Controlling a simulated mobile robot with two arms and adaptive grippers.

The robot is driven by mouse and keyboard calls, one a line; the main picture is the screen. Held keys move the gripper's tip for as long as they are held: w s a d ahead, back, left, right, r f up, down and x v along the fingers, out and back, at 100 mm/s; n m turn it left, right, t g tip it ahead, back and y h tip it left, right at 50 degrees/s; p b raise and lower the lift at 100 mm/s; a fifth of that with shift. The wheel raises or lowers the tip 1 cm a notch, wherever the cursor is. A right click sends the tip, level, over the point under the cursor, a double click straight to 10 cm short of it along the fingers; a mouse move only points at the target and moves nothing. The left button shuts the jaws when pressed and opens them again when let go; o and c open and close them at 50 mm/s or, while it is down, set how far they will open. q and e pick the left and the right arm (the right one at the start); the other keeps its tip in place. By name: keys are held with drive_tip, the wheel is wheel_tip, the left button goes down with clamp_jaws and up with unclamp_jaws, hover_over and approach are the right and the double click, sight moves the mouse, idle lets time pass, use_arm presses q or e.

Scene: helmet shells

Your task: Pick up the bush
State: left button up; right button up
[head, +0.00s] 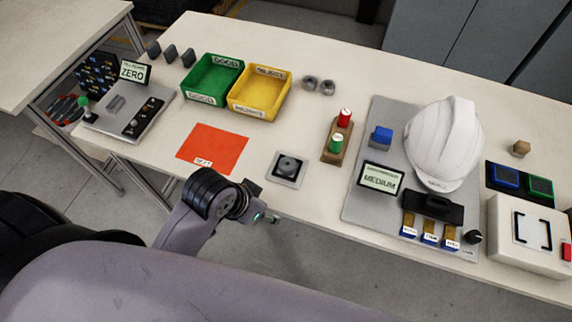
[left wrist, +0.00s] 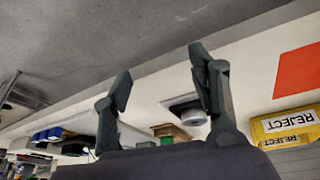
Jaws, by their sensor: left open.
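No part is plainly marked as the bush. Two small grey round parts (head: 319,85) lie on the table right of the yellow bin, and a small tan part (head: 520,148) lies right of the white helmet shell (head: 445,140); I cannot tell whether one is the bush. My left gripper (head: 262,212) is at the table's front edge, left of and nearer than the square grey fixture (head: 287,168). In the left wrist view, its two fingers (left wrist: 160,78) are spread with nothing between them. The fixture (left wrist: 187,110) shows beyond them. My right gripper is not in view.
An orange mat (head: 212,149) lies in front of the green bin (head: 212,80) and the yellow REJECT bin (head: 259,93). A wooden block with red and green pieces (head: 336,140) stands left of the grey helmet plate (head: 352,205). The table between the fixture and yellow bin is clear.

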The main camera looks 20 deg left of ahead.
use_arm(q)
drive_tip(key=w+d+r+m, duration=0.1)
drive_tip(key=w+d+r+m+h, duration=0.1)
drive_tip(key=w+d, duration=0.1)
drive_tip(key=w+d+r, duration=0.1)
drive_tip(key=w+d, duration=0.1)
drive_tip(key=shift+r+m+g+h, duration=0.2)
drive_tip(key=shift+m+g+h, duration=0.1)
drive_tip(key=shift+m, duration=0.1)
drive_tip(key=w+d+r+m+g, duration=0.1)
drive_tip(key=w+d+r+m, duration=0.1)
drive_tip(key=w+r+m, duration=0.25)
wheel_tip(320, 180, up, 10)
drive_tip(key=f+m+g+y, duration=0.1)
drive_tip(key=g+y, duration=0.1)
drive_tip(key=y, duration=0.2)
hover_over(280, 164)
drive_tip(key=f, duration=1.1)
drive_tip(key=shift+s+d, duration=0.15)
drive_tip(key=shift+s, duration=0.05)
drive_tip(key=shift+w+f+p, duration=0.15)
drive_tip(key=shift+f+p, duration=0.45)
drive_tip(key=shift+f, duration=2.2)
drive_tip(key=shift+c, duration=0.5)
drive_tip(key=c, duration=1.1)
